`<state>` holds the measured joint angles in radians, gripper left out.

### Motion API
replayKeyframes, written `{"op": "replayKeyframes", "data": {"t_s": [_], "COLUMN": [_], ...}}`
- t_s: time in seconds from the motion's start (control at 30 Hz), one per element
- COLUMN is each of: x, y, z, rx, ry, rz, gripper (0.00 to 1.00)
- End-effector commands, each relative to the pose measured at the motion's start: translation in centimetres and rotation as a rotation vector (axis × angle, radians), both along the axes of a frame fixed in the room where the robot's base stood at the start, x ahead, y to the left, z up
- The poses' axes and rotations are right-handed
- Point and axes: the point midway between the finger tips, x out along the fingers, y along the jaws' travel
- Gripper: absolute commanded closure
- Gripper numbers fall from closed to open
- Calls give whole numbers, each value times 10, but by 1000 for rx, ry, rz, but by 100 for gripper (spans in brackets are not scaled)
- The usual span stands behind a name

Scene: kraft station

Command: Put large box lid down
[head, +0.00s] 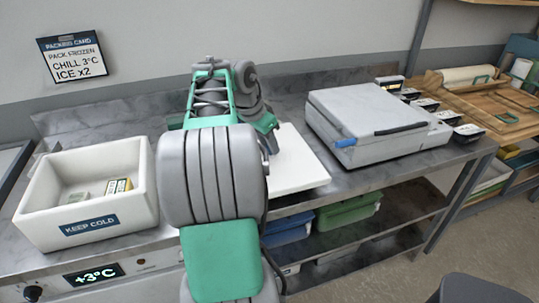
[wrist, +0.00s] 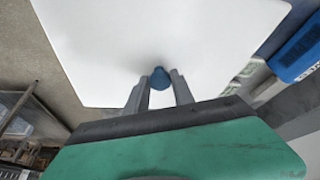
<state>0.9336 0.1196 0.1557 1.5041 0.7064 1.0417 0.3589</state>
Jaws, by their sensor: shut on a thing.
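The large box lid (head: 300,165) is a flat white slab over the steel counter, right of my arm in the head view. It fills much of the wrist view (wrist: 150,40). My gripper (wrist: 159,76) is shut on the lid's blue knob (wrist: 160,80). My arm hides the gripper and the lid's left part in the head view. I cannot tell whether the lid touches the counter. The large white box (head: 88,243), labelled KEEP COLD, stands open on the left of the counter, with a few small packs (head: 118,186) inside.
A grey flat-topped machine (head: 370,112) with a blue latch stands right of the lid. Several small dark-and-white containers (head: 425,104) line the counter's right end. Blue (head: 287,229) and green (head: 348,210) bins sit on the shelf below. A grey seat (head: 480,290) is at the bottom right.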

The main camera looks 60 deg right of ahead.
Motion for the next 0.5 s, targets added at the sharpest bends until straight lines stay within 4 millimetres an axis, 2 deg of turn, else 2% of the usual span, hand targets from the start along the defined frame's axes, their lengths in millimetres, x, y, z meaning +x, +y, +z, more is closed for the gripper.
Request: {"op": "replayKeyframes", "data": {"t_s": [0.07,0.2,0.5], "x": [-1,0,0], "y": [-8,-7,-7], "z": [-12,-36,-40], "rx": [2,2,0], "ry": [2,0,-1], "rz": [-1,1,0], "gripper": [100,100,100]}}
